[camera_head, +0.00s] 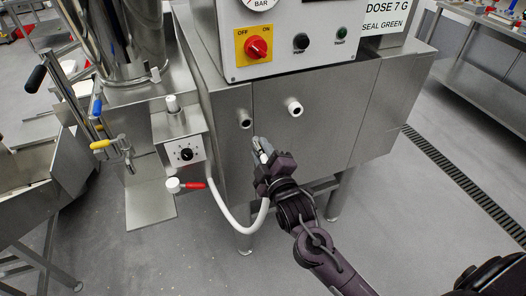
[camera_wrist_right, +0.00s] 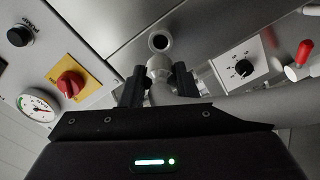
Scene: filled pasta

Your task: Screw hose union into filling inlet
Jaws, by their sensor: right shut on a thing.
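Which is the filling inlet is not marked. My left gripper is not in view.
The white hose (camera_head: 223,214) loops from my right gripper to the dial box (camera_head: 184,152) at left. A red-handled valve (camera_head: 187,185) hangs below that box. The control panel with its red switch (camera_head: 256,47) is above. Open floor lies to the right.

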